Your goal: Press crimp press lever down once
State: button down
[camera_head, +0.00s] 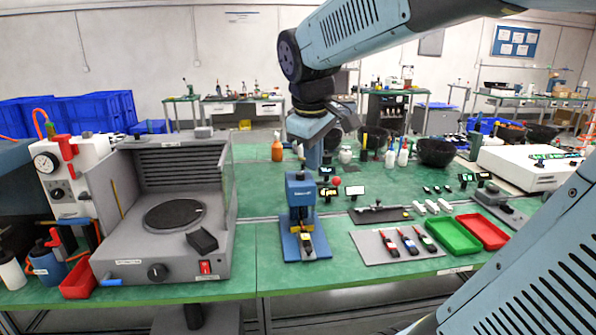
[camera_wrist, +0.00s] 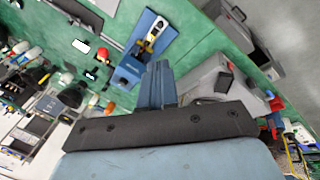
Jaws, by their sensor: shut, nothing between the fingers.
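The crimp press (camera_head: 300,212) is a small blue press on a flat blue base, standing near the front edge of the green bench. A small yellow-and-dark piece sits low on its front. A red ball (camera_head: 337,181), which looks like the lever's knob, shows just right of the press head; the lever's arm is hard to make out. The press also shows in the wrist view (camera_wrist: 132,68), with the red ball (camera_wrist: 102,54) to its left. My gripper (camera_head: 313,158) is shut and empty, pointing down above the press head and apart from the ball.
A grey enclosed machine (camera_head: 165,215) stands close to the left of the press. A grey mat (camera_head: 380,250) with several tools lies to the right, then a green tray (camera_head: 453,234) and a red tray (camera_head: 482,231). Bottles and black bowls (camera_head: 436,152) stand behind. Bench in front is narrow.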

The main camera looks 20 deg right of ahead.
jog(key=w+d+n+g+h, duration=0.1)
jog(key=w+d+n, duration=0.3)
jog(key=w, duration=0.5)
jog(key=w+d+n+g+h, duration=0.2)
jog(key=w+d+n, duration=0.1)
jog(key=w, duration=0.5)
jog(key=shift+w+d+n+g, duration=0.35)
jog(key=shift+w+n+g, duration=0.05)
jog(key=shift+n, duration=0.5)
jog(key=x, duration=1.3)
jog(key=shift+d+f, duration=0.25)
jog(key=shift+d, duration=0.1)
